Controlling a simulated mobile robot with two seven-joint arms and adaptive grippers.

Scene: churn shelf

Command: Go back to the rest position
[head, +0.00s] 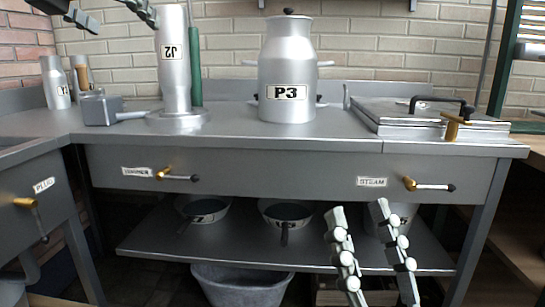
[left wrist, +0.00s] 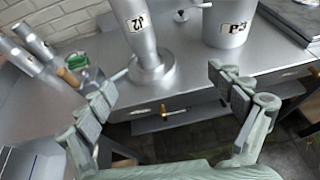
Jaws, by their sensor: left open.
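My left gripper (head: 113,17) is at the top left of the head view, partly cut off by the frame, above the bench. It is open and empty; the left wrist view shows its two fingers (left wrist: 162,80) wide apart with nothing between them. Beyond them stand the J2 metal cylinder (head: 173,80) and the P3 churn (head: 287,107), both upright on the bench and apart from the fingers. My right gripper (head: 357,208) is at the lower right of the head view, in front of the lower shelf. Its fingers are apart and nothing shows between them.
The steel bench (head: 230,133) has labelled valve handles on its front. A lidded vat (head: 430,118) is at the right, a grey scoop (head: 102,108) at the left. Pans (head: 285,212) sit on the lower shelf, and a tub (head: 240,285) is on the floor.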

